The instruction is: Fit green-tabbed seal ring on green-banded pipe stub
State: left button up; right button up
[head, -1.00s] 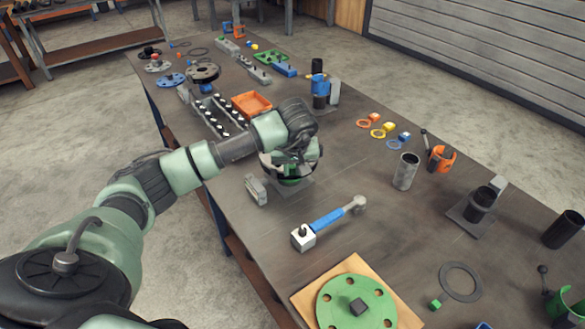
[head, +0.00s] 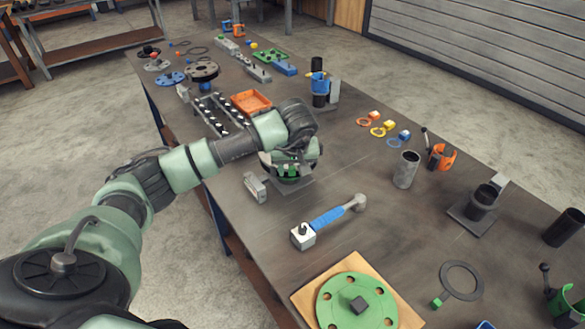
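My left gripper (head: 290,160) is over the green-banded pipe stub (head: 288,182), which stands on a grey square base plate (head: 305,186) mid-table. The hand covers most of the stub; only a strip of dark green shows below it. A small bright green piece, perhaps the seal ring's tab, shows between the fingers. I cannot tell whether the fingers are open or shut. My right gripper is out of view.
A grey block (head: 255,187) stands left of the base plate. A green flange (head: 345,288) is at the front.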

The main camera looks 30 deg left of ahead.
pick_arm(q)
jog(key=w+a+p+v, duration=0.1)
jog(key=p+v, duration=0.1)
jog(key=v, duration=0.6)
jog(key=w+a+r+p+v, duration=0.1)
jog(key=v, duration=0.7)
jog(key=shift+w+r+p, duration=0.25)
jog(key=shift+p, duration=0.1)
